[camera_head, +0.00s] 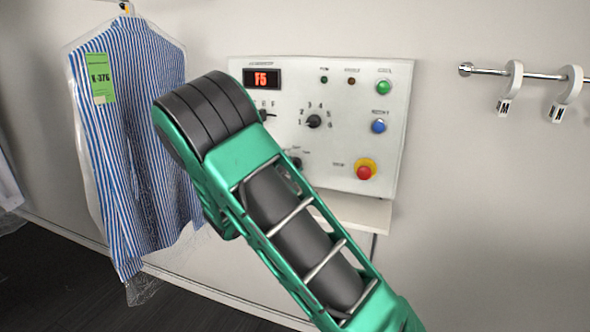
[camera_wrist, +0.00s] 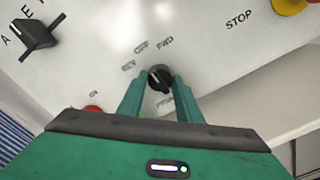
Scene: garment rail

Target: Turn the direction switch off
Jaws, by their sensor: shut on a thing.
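The direction switch (camera_wrist: 160,78) is a small black knob on the white control panel, with the labels REV, OFF and FWD above it in the wrist view. It also shows, partly covered by my arm, in the head view (camera_head: 295,163). My gripper (camera_wrist: 160,84) has its two green fingers on either side of the knob and is shut on it. The knob's pointer is too small to read for certain. In the head view my arm hides the gripper.
The panel (camera_head: 222,66) also carries a red display (camera_head: 262,79), a numbered dial (camera_head: 313,121), a green button (camera_head: 384,87), a blue button (camera_head: 378,126) and a red stop button (camera_head: 365,171). A bagged striped shirt (camera_head: 135,140) hangs left. A rail (camera_head: 490,71) is at right.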

